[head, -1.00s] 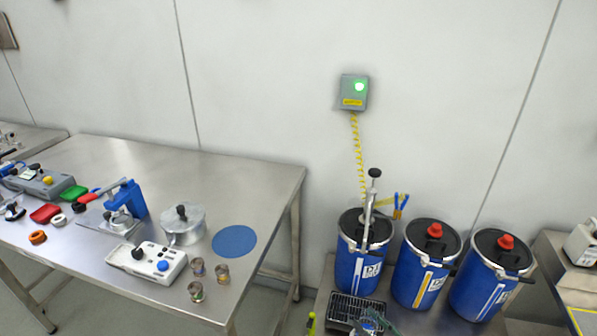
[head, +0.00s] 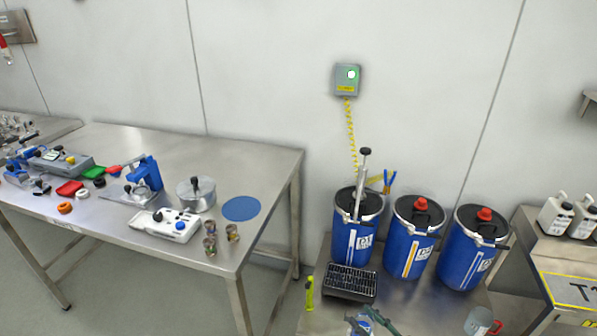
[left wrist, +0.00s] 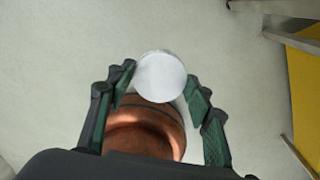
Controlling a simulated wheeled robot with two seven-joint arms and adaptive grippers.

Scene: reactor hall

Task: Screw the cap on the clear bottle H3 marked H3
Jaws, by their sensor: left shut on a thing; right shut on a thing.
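My right gripper (head: 374,322) is at the bottom edge of the head view, in front of the black rack. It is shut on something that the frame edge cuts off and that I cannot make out. My left gripper (left wrist: 160,85) shows only in the left wrist view. Its green-black fingers stand on both sides of a white round disc (left wrist: 161,77), which looks like a cap, and are shut on it. A copper-coloured round thing (left wrist: 146,138) shows behind the disc, partly hidden by the gripper. I cannot make out bottle H3 or its marking.
A black rack (head: 350,283) and a yellow-green marker (head: 309,292) are on the low steel table. Blue drums (head: 408,250) stand behind, one with a tall pump. A red-handled mug (head: 479,322) is at the lower right. A crowded steel table (head: 120,220) stands left, across a gap.

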